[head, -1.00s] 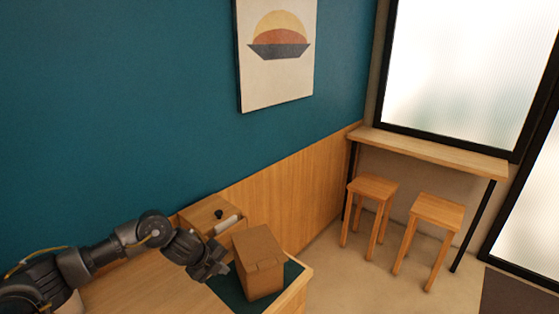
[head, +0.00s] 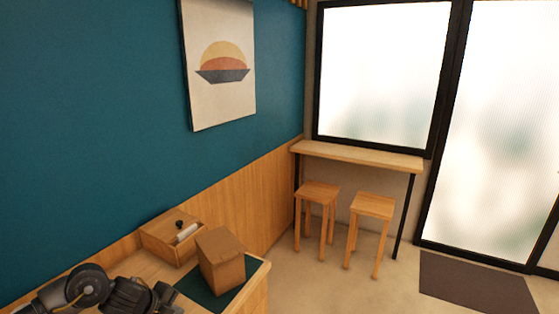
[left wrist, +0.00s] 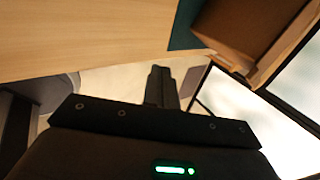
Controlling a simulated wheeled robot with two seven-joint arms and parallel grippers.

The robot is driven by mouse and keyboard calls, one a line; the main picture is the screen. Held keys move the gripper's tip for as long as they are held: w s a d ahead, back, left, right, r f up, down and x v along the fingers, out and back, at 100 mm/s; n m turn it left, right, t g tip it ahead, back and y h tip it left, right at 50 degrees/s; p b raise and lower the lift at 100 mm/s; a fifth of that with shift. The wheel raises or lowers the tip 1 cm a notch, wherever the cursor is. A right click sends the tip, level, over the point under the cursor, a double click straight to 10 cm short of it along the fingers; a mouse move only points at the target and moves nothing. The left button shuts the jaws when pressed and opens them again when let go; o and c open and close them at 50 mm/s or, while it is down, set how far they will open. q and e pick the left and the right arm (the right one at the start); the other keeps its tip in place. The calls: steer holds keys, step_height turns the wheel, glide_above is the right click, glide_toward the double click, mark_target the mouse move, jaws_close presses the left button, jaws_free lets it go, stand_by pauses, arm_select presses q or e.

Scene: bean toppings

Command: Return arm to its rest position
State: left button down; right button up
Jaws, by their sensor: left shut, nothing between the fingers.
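My left arm comes in at the lower left of the head view. Its gripper (head: 168,303) is low at the bottom edge, left of the brown box, and partly cut off. In the left wrist view the dark fingers of the left gripper (left wrist: 160,86) are together with nothing between them. The brown box (head: 220,260) stands upright on a dark green mat (head: 196,287), apart from the gripper. My right gripper is not in view.
A wooden container with a black knob and a white roll (head: 165,244) stands behind the box by the wall. The wooden counter (head: 258,287) ends just right of the mat. Two stools (head: 317,193) and a narrow wall table (head: 358,155) stand beyond, over open floor.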

arm_select(q)
steer(key=s+d+f+n+t+h, duration=0.1)
steer(key=s+d+f+n, duration=0.1)
steer(key=s+d+n, duration=0.4)
steer(key=s+d+f+n+t, duration=0.2)
steer(key=s+d+n, duration=0.15)
steer(key=d, duration=0.55)
steer(key=s+a+f+n+g+y, duration=0.15)
steer(key=s+a+n, duration=0.25)
steer(key=s, duration=0.4)
steer(key=s+a+f+n+g+y, duration=0.1)
steer(key=s+a+n+g, duration=0.15)
steer(key=s+n, duration=0.4)
steer(key=s+a+f+n+g+y, duration=0.15)
steer(key=s+a, duration=0.25)
steer(key=s, duration=0.6)
step_height(320, 180, down, 32)
steer(key=s+g+b, duration=0.1)
steer(key=b, duration=0.3)
steer(key=s+a+f+g+b, duration=0.1)
steer(key=s+a+f+b, duration=0.2)
steer(key=s+f, duration=1.2)
steer(key=shift+s+a+f+y, duration=0.15)
steer(key=shift+s+f+y, duration=0.15)
steer(key=shift+f, duration=0.5)
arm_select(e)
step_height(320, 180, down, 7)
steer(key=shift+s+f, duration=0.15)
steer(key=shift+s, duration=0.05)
